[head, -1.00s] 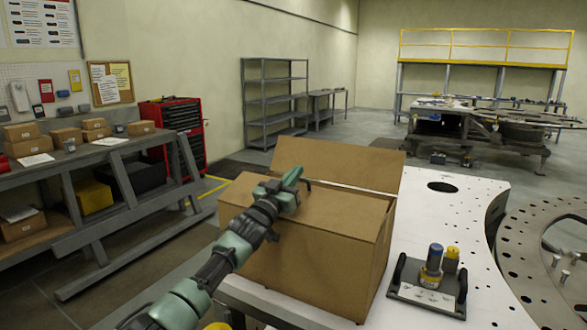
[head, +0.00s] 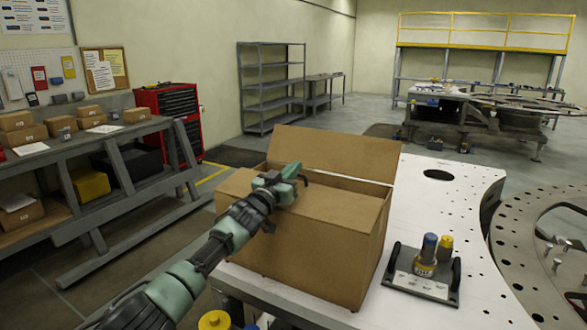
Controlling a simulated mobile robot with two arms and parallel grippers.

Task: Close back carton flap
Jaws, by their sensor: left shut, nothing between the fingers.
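A brown cardboard carton (head: 325,262) stands on the white perforated plate. Its back flap (head: 334,152) is raised and leans backward behind the opening. The front flap (head: 330,207) lies folded over the front of the top, and a narrow gap shows between it and the back flap. My left gripper (head: 303,180) is shut and empty. It is over the carton's top at the left of the gap, in front of the back flap. The carton's inside is mostly hidden. My right gripper is not in view.
A grey holder (head: 422,285) with blue and yellow cylinders stands on the white plate (head: 455,215) right of the carton. A large metal ring (head: 510,235) lies at the far right. A bench with small boxes (head: 60,170) stands at the left.

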